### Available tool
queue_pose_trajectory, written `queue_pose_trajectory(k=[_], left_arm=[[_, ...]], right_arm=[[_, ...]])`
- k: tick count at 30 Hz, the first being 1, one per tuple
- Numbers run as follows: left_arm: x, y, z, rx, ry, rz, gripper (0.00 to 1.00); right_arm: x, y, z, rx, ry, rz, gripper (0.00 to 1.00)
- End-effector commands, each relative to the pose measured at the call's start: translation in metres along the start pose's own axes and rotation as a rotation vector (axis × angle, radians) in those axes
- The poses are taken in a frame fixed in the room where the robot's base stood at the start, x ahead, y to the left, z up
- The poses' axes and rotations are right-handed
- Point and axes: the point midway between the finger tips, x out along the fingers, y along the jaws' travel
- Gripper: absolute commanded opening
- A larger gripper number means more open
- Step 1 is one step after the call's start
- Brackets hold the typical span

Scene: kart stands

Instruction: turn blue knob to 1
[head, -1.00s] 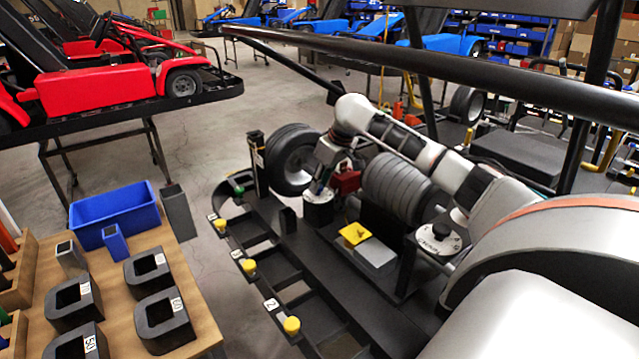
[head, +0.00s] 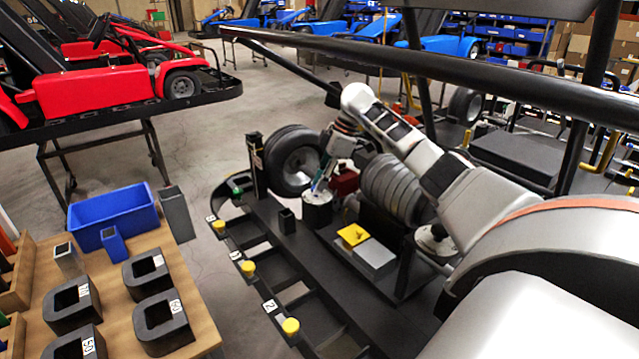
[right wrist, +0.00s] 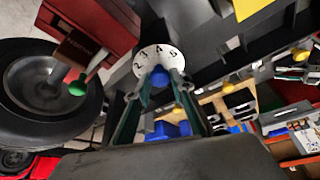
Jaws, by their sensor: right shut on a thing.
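The blue knob (right wrist: 160,76) is between the fingertips of my right gripper in the right wrist view. It sits on a round white dial with black numbers (right wrist: 158,57); 2, 3, 4 and 5 can be made out. The 1 and the knob's pointer are not clearly visible. In the head view the dial tops a dark cylinder (head: 317,212) on the kart stand. My right gripper (head: 320,182) reaches down onto it from above and is shut on the knob. My left gripper is not in view.
A kart wheel (head: 292,160) stands behind the dial, and a red box (head: 345,182) is close on its right. A yellow-topped block (head: 354,235) and grey block (head: 375,253) lie in front. A wooden table (head: 195,270) with a blue bin (head: 115,208) is at left.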

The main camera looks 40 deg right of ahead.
Motion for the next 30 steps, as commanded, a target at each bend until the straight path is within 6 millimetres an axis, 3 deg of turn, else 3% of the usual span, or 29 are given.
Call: queue_pose_trajectory(k=[23,24,25,30], left_arm=[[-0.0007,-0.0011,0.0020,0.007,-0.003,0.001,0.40],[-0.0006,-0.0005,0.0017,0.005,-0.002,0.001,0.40],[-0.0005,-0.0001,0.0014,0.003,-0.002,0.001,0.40],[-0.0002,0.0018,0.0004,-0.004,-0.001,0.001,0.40]], right_arm=[[0.0007,0.0005,0.0007,-0.088,-0.003,-0.038,0.02],[0.0007,0.0005,0.0007,-0.088,-0.003,-0.038,0.33],[0.0007,0.0005,0.0007,-0.088,-0.003,-0.038,0.40],[0.0004,0.0006,0.0005,-0.087,-0.002,-0.037,0.40]])
